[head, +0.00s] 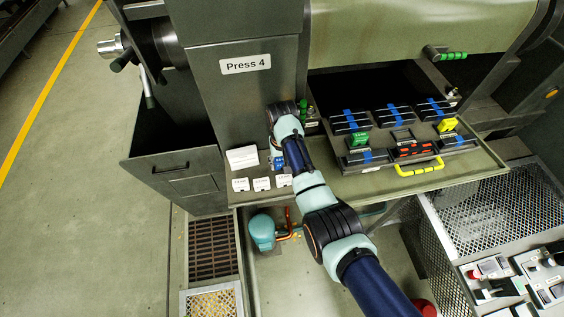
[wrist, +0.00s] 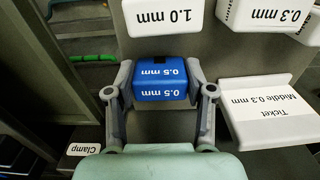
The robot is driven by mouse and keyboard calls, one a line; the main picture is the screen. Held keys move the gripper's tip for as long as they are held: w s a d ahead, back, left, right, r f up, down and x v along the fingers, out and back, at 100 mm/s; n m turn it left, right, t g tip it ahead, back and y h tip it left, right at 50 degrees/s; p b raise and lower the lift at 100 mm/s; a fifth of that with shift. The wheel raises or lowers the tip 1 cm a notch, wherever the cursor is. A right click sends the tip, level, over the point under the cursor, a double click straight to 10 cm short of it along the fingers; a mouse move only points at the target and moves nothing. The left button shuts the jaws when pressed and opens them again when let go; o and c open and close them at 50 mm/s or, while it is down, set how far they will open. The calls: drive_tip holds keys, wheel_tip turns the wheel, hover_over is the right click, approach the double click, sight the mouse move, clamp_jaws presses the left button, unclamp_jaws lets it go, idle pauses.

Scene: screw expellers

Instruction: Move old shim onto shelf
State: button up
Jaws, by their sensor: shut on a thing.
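A blue shim block labelled 0.5 mm (wrist: 160,92) sits between the two grey fingers of my gripper (wrist: 160,78) in the wrist view. The fingers are shut on its sides. In the head view the blue block (head: 279,163) shows beside my arm, and my fingers are mostly hidden. White shim blocks stand on the shelf ledge (head: 220,203) under the Press 4 sign. In the wrist view one is labelled 1.0 mm (wrist: 165,15) and another 0.3 mm (wrist: 272,14). I cannot tell whether the blue block touches the surface under it.
A white ticket (wrist: 262,108) reading Middle 0.3 mm lies right of my gripper. A Clamp label (wrist: 83,149) is at lower left. Dark blocks with blue strips, a green block (head: 360,138), red parts and a yellow block (head: 447,125) stand on the bench to the right.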

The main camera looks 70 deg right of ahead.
drive_tip(key=o, duration=1.2)
drive_tip(key=shift+f, duration=0.15)
drive_tip(key=shift+c, duration=0.2)
wheel_tip(320, 180, up, 12)
drive_tip(key=p, duration=0.1)
drive_tip(key=shift+r+p, duration=0.2)
drive_tip(key=shift+p, duration=0.1)
